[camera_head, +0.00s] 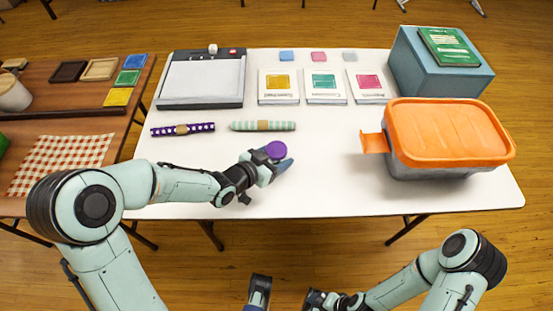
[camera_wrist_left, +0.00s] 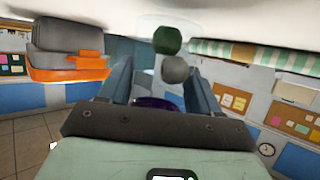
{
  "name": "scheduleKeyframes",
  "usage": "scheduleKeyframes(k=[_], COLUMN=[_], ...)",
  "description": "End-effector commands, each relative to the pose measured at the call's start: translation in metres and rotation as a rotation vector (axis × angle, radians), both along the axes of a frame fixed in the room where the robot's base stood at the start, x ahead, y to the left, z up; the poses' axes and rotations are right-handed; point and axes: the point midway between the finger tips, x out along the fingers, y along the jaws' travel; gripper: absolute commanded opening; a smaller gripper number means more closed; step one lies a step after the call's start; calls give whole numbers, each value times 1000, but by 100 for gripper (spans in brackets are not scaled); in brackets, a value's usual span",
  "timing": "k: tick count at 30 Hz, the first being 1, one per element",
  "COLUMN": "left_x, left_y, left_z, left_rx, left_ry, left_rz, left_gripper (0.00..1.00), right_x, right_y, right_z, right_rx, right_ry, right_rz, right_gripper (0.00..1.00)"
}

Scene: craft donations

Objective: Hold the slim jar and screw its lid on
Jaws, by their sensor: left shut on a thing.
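The purple lid (camera_head: 277,150) is at my left gripper, above the front part of the white table. My left gripper (camera_head: 273,164) is shut on the slim jar, which the lid and fingers mostly hide in the head view. In the left wrist view the clear slim jar (camera_wrist_left: 172,52) shows between the two blue fingers, with a green ball and a grey ball inside. The purple lid (camera_wrist_left: 155,102) shows at its near end. I cannot tell how tightly it sits. My right gripper (camera_head: 260,289) is partly in view at the bottom edge, away from the jar.
An orange-lidded bin (camera_head: 448,133) stands at the table's right, beside a blue box with a green book (camera_head: 449,47). A paper trimmer (camera_head: 202,80), two patterned rolls (camera_head: 263,126) and several cards (camera_head: 325,86) lie behind. The front middle of the white table (camera_head: 330,185) is clear.

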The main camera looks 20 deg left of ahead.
Motion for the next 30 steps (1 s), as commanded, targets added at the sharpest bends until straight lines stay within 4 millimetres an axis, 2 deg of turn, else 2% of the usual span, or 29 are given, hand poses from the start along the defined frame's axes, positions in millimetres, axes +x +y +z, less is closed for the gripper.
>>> scheduleKeyframes(k=[2,15,16,18,30], left_x=[0,0,0,0,-3], left_y=[0,0,0,0,3], left_z=[-12,-15,-14,-14,-8], left_rx=[0,1,1,1,2], left_ry=[1,-3,-2,-2,-2], left_rz=[-1,0,1,1,1], left_gripper=[0,0,72,88,88], right_x=[1,4,4,4,0], right_y=[0,-1,-1,-1,0], right_z=[-3,-7,-6,-6,-1], right_rx=[0,-4,-4,-4,1], right_ry=[-3,-12,-12,-12,-2], right_rz=[0,-4,-3,-4,1], right_gripper=[100,100,100,100,100])
